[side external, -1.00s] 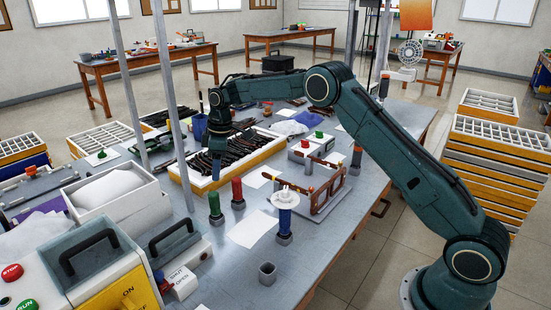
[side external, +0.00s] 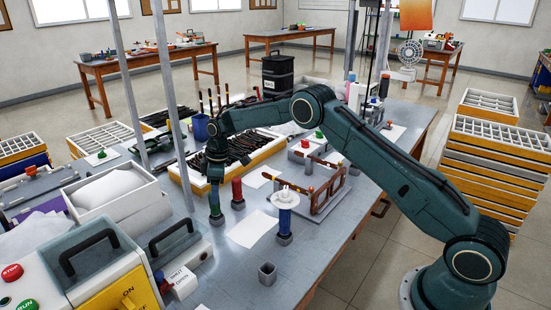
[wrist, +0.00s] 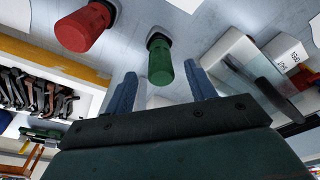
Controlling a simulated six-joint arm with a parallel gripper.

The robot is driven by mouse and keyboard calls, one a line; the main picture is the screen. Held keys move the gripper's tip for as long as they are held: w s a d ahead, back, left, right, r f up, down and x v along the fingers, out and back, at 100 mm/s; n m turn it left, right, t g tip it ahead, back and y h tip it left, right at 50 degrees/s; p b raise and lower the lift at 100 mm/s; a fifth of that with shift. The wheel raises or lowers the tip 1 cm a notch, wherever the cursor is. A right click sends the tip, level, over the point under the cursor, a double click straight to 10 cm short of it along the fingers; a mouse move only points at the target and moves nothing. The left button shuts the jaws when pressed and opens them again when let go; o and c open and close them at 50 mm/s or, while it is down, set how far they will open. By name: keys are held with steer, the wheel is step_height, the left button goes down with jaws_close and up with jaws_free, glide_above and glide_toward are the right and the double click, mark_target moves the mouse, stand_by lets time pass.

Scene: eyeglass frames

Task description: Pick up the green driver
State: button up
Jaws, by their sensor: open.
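The green driver (side external: 216,204) stands upright in a small grey holder on the bench, left of the red driver (side external: 237,189). My gripper (side external: 215,182) points down just above its handle in the side view. In the wrist view, the green driver (wrist: 160,62) shows between and beyond my two blue fingers (wrist: 162,86), which are apart with nothing between their tips that I can see held. I cannot tell from the side view whether the fingertips overlap the handle top. The red driver also shows in the wrist view (wrist: 84,29).
A blue driver (side external: 284,224) with a white disc stands to the right. A brown eyeglass frame on a stand (side external: 318,204) is beyond it. White-and-grey machines are at front left. An empty grey holder (side external: 267,275) stands in front.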

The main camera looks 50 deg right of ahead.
steer(key=shift+a+f, duration=0.1)
steer(key=shift+f, duration=0.55)
steer(key=shift+w+a+f, duration=0.1)
steer(key=shift+w+f, duration=0.05)
steer(key=shift+f, duration=0.7)
steer(key=shift+w+a+f, duration=0.1)
steer(key=shift+a+f, duration=0.05)
steer(key=shift+f, duration=0.7)
steer(key=shift+w+a+f, duration=0.1)
steer(key=shift+w+f, duration=0.05)
steer(key=shift+f, duration=0.7)
steer(key=c, duration=1.1)
steer(key=shift+c, duration=0.2)
steer(key=shift+r, duration=0.1)
step_height(320, 180, up, 20)
